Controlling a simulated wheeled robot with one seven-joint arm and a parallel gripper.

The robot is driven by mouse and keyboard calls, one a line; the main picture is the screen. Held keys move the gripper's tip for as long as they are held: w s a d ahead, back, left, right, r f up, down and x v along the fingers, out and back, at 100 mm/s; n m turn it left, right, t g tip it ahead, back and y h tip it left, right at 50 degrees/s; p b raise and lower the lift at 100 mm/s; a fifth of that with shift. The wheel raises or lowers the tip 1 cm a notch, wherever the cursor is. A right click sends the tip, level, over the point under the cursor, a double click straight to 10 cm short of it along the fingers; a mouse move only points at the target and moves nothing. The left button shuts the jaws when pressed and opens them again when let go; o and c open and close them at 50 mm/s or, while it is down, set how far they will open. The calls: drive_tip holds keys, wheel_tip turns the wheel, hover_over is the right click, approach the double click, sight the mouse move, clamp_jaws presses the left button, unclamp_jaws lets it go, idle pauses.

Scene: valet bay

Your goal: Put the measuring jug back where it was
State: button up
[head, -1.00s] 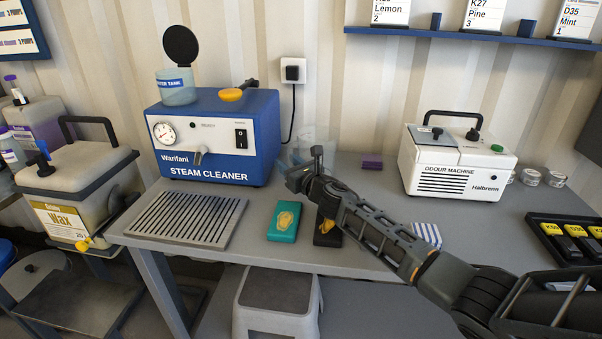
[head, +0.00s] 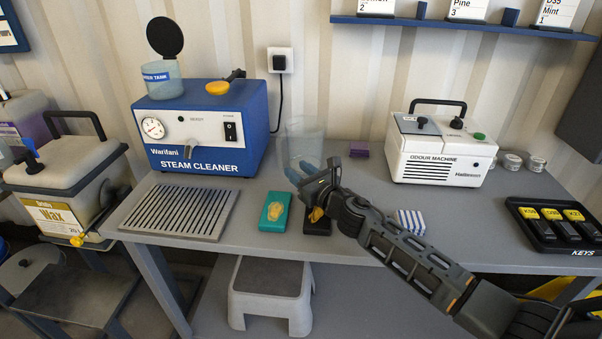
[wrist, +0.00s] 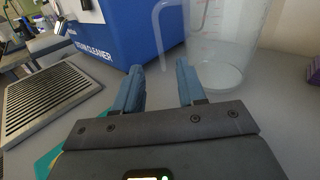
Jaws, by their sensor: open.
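The clear measuring jug (head: 303,140) stands upright on the grey bench, just right of the blue steam cleaner. In the wrist view the jug (wrist: 222,72) is ahead and right of centre, with its handle towards the left. My gripper (head: 299,172) is open and low over the bench, in front of the jug in the head view. In the wrist view its two blue fingers (wrist: 160,85) are apart with nothing held between them. The jug's handle is beyond the fingertips. Whether a finger touches the jug, I cannot tell.
The steam cleaner (head: 205,130) stands left of the jug, with a slotted drip tray (head: 180,211) in front. A teal pad (head: 275,212) and a dark pad lie near my gripper. The odour machine (head: 440,150) stands right, beyond a purple block (head: 359,149). Bench between is clear.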

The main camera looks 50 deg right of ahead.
drive_tip(key=shift+s, duration=0.35)
